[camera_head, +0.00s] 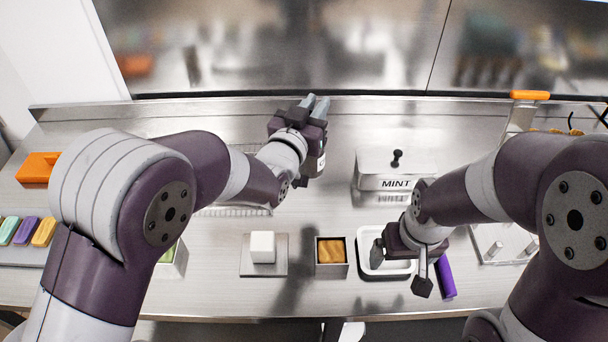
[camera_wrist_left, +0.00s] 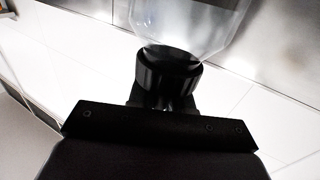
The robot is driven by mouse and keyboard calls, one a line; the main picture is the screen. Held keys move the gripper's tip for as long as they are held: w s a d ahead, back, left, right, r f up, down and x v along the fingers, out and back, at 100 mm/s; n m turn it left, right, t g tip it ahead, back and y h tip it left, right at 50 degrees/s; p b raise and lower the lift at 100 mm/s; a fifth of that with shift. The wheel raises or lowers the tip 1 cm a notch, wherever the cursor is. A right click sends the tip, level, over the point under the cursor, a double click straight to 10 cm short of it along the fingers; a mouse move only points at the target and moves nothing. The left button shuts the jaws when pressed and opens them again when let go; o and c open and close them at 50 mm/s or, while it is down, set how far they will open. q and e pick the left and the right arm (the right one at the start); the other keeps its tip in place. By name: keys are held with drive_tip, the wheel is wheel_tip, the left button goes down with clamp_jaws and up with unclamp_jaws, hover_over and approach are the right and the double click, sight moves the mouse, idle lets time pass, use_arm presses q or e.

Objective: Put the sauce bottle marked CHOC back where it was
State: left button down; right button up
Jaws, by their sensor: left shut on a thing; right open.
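My left gripper (camera_head: 308,118) is shut on a sauce bottle (camera_head: 321,163), in the middle of the counter towards the back. The gripper hides most of the bottle. A bit of pale label shows, but I cannot read its marking. In the left wrist view, a clear bottle body (camera_wrist_left: 190,22) with a black collar (camera_wrist_left: 168,75) stands in front of the gripper. I cannot tell whether its base touches the counter. My right gripper (camera_head: 400,268) is open and empty over a white tray (camera_head: 372,268) at the front right.
A steel tub marked MINT (camera_head: 395,183) stands right of the bottle. A wire rack (camera_head: 232,211) lies partly behind my left arm. A white block (camera_head: 263,246) and an orange-filled tin (camera_head: 331,252) stand in front. A purple cylinder (camera_head: 445,278) lies beside the tray.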

drive_tip(key=f+b, duration=0.1)
drive_tip(key=w+f+b, duration=0.1)
drive_tip(key=f, duration=0.1)
drive_tip(key=shift+f, duration=0.2)
use_arm(q)
drive_tip(key=w+d+f+b, duration=0.1)
drive_tip(key=w+d+b, duration=0.1)
drive_tip(key=w+d, duration=0.5)
use_arm(e)
drive_tip(key=shift+d+f, duration=0.5)
drive_tip(key=shift+f, duration=0.15)
use_arm(q)
drive_tip(key=w+a+f+p, duration=0.3)
drive_tip(key=w+a+f, duration=0.2)
drive_tip(key=a+f, duration=0.3)
wheel_tip(320, 180, down, 3)
drive_tip(key=shift+f+y+p, duration=0.15)
drive_tip(key=shift+y+p, duration=0.15)
drive_tip(key=shift+p, duration=0.1)
drive_tip(key=c, duration=1)
unclamp_jaws()
drive_tip(key=shift+w, duration=0.1)
drive_tip(key=shift+c, duration=0.2)
use_arm(e)
wheel_tip(320, 180, up, 3)
drive_tip(key=shift+w+a+r, duration=0.1)
drive_tip(key=shift+r, duration=0.1)
